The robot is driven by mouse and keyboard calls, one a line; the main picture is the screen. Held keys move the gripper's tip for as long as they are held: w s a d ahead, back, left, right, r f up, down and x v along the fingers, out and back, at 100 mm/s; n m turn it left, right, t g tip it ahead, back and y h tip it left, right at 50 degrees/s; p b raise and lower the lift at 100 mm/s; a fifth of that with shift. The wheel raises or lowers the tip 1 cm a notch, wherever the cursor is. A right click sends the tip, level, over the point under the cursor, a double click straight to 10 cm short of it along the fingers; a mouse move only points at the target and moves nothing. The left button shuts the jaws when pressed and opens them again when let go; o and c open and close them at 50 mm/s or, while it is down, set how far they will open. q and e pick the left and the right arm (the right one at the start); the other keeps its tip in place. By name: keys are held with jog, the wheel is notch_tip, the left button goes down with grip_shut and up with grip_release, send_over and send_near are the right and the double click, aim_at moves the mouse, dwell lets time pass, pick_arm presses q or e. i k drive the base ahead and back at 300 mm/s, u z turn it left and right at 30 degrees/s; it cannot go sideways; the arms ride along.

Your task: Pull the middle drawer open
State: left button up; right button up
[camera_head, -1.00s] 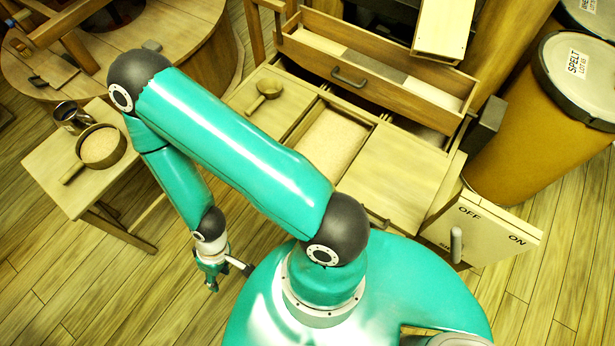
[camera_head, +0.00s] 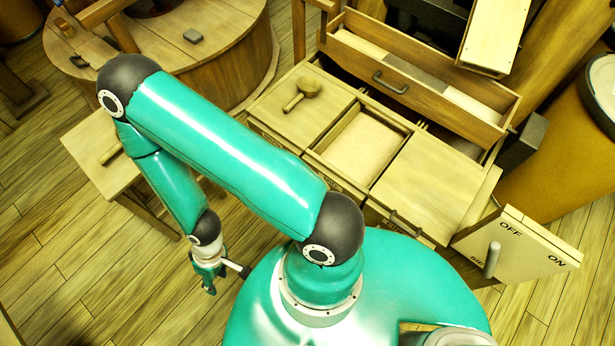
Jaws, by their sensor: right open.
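A wooden cabinet (camera_head: 430,185) stands ahead of my base. Its top has a left lid with a wooden scoop (camera_head: 303,94), a middle open compartment (camera_head: 365,148) of pale grain or flour, and a right lid. Its front edge shows dark labels and a dark handle (camera_head: 405,224) at the right; my arm and base hide most of the front, so I cannot make out the middle drawer. Behind the top, a long open drawer (camera_head: 440,104) has a dark handle (camera_head: 390,83). My right gripper (camera_head: 207,281) is open and empty, pointing down, left of the cabinet. My left gripper is not visible.
A lever panel (camera_head: 515,245) marked OFF and ON sticks out at the cabinet's right. A tan barrel (camera_head: 560,160) stands behind it. A small table (camera_head: 98,160) is partly behind my arm, and a round wooden platform (camera_head: 225,60) is beyond. Floor at lower left is clear.

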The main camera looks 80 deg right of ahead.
aim_at(364, 144)
jog(key=u, duration=0.1)
jog(key=i, duration=1.45)
jog(key=z, duration=3.15)
jog(key=i, duration=0.45)
jog(key=u, duration=0.05)
